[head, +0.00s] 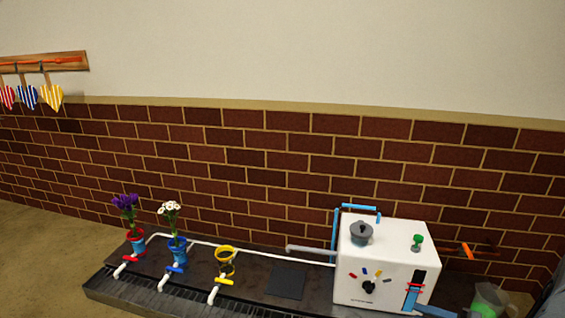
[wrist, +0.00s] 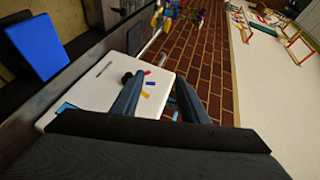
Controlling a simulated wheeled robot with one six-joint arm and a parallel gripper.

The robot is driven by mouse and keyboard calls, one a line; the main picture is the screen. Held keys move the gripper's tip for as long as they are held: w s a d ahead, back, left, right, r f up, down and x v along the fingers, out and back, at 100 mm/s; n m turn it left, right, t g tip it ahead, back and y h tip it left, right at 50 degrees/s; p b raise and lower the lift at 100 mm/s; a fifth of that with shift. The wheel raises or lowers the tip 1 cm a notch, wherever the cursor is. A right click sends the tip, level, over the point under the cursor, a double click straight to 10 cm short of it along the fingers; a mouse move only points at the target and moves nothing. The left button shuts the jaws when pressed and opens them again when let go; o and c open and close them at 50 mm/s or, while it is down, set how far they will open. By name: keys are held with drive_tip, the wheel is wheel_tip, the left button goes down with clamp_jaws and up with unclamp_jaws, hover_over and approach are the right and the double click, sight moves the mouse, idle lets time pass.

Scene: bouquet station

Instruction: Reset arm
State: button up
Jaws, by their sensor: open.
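My gripper (wrist: 158,100) shows in the wrist view with its two dark fingers apart and nothing between them. It is in front of the white box (wrist: 88,88), whose dark knob and coloured marks show beside the left finger. In the head view the white box (head: 385,262) stands on the right of the dark counter, with a grey knob on top, a green knob and a blue lever at its front. A dark part of my arm (head: 552,296) shows at the lower right edge; the fingers are not clear there.
A dark square pad (head: 285,282) lies left of the box. A green container (head: 488,299) is at lower right. Striped hearts (head: 51,97) hang on the wall.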

drive_tip(key=w+r+n+h, duration=0.1)
drive_tip(key=w+r+h, duration=0.3)
drive_tip(key=w+r, duration=0.3)
drive_tip(key=w+r+n+h, duration=0.2)
drive_tip(key=w+r+h, duration=0.15)
drive_tip(key=w, duration=0.55)
drive_tip(key=a+r+n+g+h, duration=0.15)
drive_tip(key=a+r+h, duration=0.4)
drive_tip(key=r, duration=0.75)
drive_tip(key=s+a+r+n+g+y, duration=0.1)
drive_tip(key=s+a+r+g, duration=0.25)
drive_tip(key=s+a, duration=0.8)
drive_tip(key=s+a+r+n+g+y, duration=0.1)
drive_tip(key=s+a+r+g, duration=0.25)
drive_tip(key=s+a, duration=0.75)
drive_tip(key=s+a+f+n+g+b, duration=0.1)
drive_tip(key=s+a+f+n+b, duration=0.35)
drive_tip(key=a, duration=0.55)
drive_tip(key=s+a+f+n+g+b, duration=0.1)
drive_tip(key=s+a+f+n+b, duration=0.15)
drive_tip(key=s+a+b, duration=0.55)
drive_tip(key=d+r+m+p, duration=0.3)
drive_tip(key=d+r+p, duration=0.6)
drive_tip(key=r+p, duration=0.4)
drive_tip(key=d+r+m+p, duration=0.4)
drive_tip(key=d+r+p, duration=0.6)
drive_tip(key=p, duration=0.9)
wheel_tip(320, 180, up, 3)
drive_tip(key=shift+w+r, duration=0.2)
drive_tip(key=shift+w, duration=0.2)
